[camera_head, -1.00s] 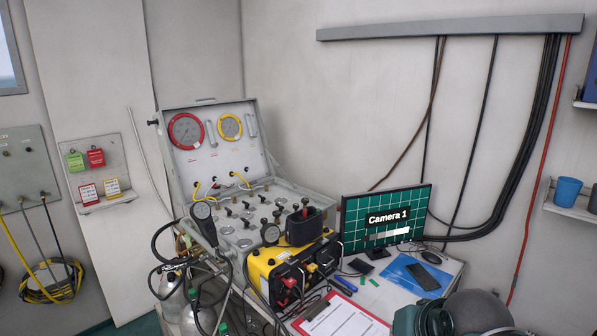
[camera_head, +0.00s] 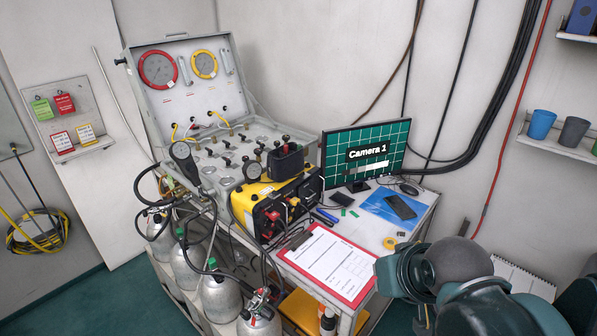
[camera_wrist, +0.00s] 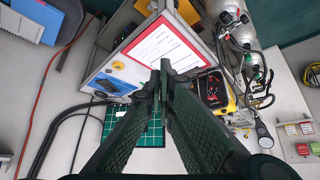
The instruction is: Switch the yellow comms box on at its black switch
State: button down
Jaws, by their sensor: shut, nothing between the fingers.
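The yellow comms box (camera_head: 252,202) sits at the left end of the desk in the head view, its black front panel facing right with red and yellow connectors. The black switch is too small to tell apart. My gripper's fingers are together and empty, apart from the box. In the head view only my arm shows at the lower right; the fingertips cannot be made out.
A clipboard (camera_head: 325,262) lies in front of the box. The monitor (camera_head: 366,152) stands behind, and a phone (camera_head: 401,207) lies on a blue folder. The gauge panel case (camera_head: 180,75) is behind the box. Gas cylinders (camera_head: 220,297) and hoses crowd its left.

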jog(key=w+a+m+g+y+p, duration=0.1)
jog(key=w+a+m, duration=0.1)
jog(key=w+m, duration=0.75)
jog(key=w+a+m+y, duration=0.15)
jog(key=w+m, duration=0.25)
jog(key=w, duration=1.1)
jog(key=m+y+p, duration=0.1)
jog(key=m+y, duration=0.2)
jog(key=m, duration=1.1)
send_near(302, 209)
jog(key=s+d, duration=0.2)
jog(key=d, duration=0.1)
jog(key=shift+s+f+n+g, duration=0.15)
jog(key=shift+n+g, duration=0.1)
jog(key=shift+g, duration=0.15)
jog(key=shift+x, duration=4.9)
